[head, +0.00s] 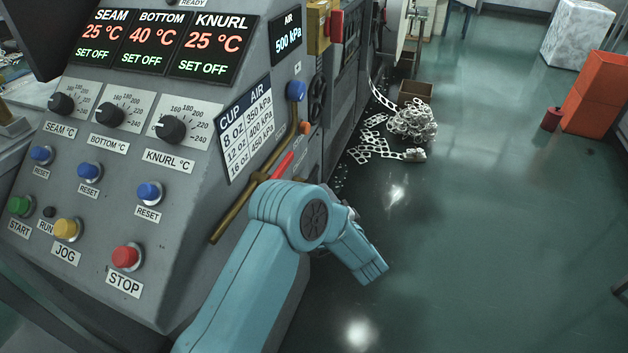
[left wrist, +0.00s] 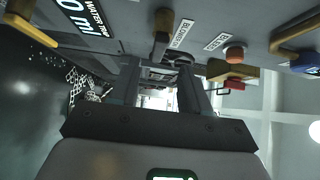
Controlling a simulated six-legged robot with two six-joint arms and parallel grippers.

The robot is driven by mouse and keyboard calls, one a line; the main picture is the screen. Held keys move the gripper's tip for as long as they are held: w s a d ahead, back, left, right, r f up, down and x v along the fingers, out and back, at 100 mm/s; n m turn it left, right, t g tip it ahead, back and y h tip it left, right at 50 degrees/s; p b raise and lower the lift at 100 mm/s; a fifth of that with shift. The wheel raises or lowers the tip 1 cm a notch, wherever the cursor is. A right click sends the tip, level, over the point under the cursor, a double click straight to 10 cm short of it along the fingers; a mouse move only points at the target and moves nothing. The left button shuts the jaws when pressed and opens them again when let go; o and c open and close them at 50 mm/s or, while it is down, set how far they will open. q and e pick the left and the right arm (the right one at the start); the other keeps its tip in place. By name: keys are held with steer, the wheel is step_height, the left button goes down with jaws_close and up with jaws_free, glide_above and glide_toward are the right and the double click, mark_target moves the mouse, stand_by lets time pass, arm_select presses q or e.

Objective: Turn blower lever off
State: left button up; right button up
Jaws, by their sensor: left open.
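In the left wrist view a brass-coloured lever (left wrist: 162,22) hangs beside a small label that seems to read BLOWER (left wrist: 181,34). My left gripper (left wrist: 160,76) is open there, its two dark fingers apart with nothing seen held between them. The lever end shows just beyond the fingertips, and I cannot tell if they touch. In the head view my teal left arm crosses the machine's right side and hides part of it; its fingers are hidden there. The blower lever cannot be made out for certain in the head view. My right gripper is not in view.
The grey control panel (head: 190,235) carries dials and buttons, including a red STOP button (head: 126,257). A long brass bar (head: 233,212), a blue knob (head: 296,90) and an orange knob (head: 305,128) stick out at its side.

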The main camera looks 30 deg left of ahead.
mark_target(312, 181)
arm_select(q)
steer(key=b+x, duration=0.1)
steer(key=x, duration=0.7)
steer(key=shift+w+a, duration=0.15)
steer(key=shift+w, duration=0.1)
jaws_close()
